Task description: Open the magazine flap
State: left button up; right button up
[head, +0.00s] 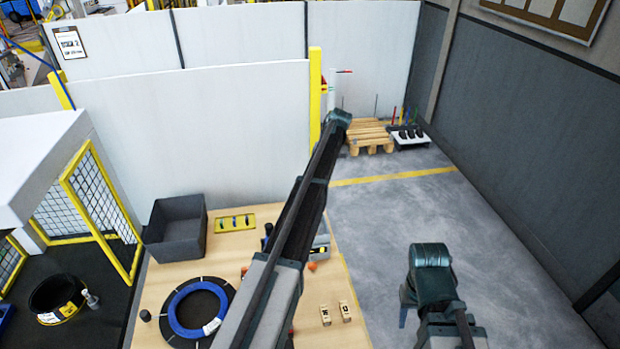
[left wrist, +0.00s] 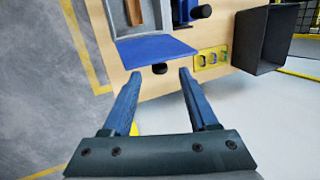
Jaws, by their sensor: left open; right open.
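The magazine shows in the left wrist view as a grey-walled box (left wrist: 119,22) with a brown piece inside. A flat blue panel (left wrist: 155,51), which looks like its flap, lies along its near edge, with a small black knob (left wrist: 160,69) beside it. I cannot tell how far the flap is open. My left gripper (left wrist: 161,72) is open and empty, its two blue fingers pointing towards the flap and knob, apparently apart from them. In the head view my left arm hides most of the magazine (head: 322,243). My right gripper (head: 403,314) is over the floor right of the table.
The table (head: 165,278) carries a dark grey bin (head: 176,230), a yellow tool tray (head: 235,222), a blue coil (head: 180,322) and two small wooden blocks (head: 335,313). A wooden pallet (head: 368,137) stands farther back. Grey floor (head: 400,215) right of the table is clear.

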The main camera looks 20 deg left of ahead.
pick_arm(q)
jog(key=p+v, duration=0.2)
jog(key=v, duration=0.2)
jog(key=shift+d+r+p, duration=0.1)
jog(key=shift+r+p, duration=0.05)
jog(key=shift+p, duration=0.25)
pick_arm(e)
notch_tip(320, 180, up, 4)
pick_arm(q)
jog(key=shift+c, duration=0.7)
jog(key=a+t+h, duration=0.1)
jog(key=a, duration=0.1)
jog(key=w+a+t+p, duration=0.1)
jog(key=a, duration=0.1)
jog(key=w+a+t+h+p, duration=0.1)
jog(key=a, duration=0.1)
jog(key=shift+w+a+r+t+h, duration=0.1)
jog(key=shift+r+t+h, duration=0.2)
jog(key=shift+t, duration=0.1)
grip_shut()
notch_tip(320, 180, down, 11)
jog(key=w+b, duration=0.1)
jog(key=b, duration=1)
jog(key=s, duration=0.1)
jog(key=s+d+r+p, duration=0.1)
jog(key=s+r+p, duration=0.1)
jog(key=shift+s+d, duration=0.1)
jog(key=shift+d, duration=0.2)
pick_arm(e)
notch_tip(320, 180, down, 7)
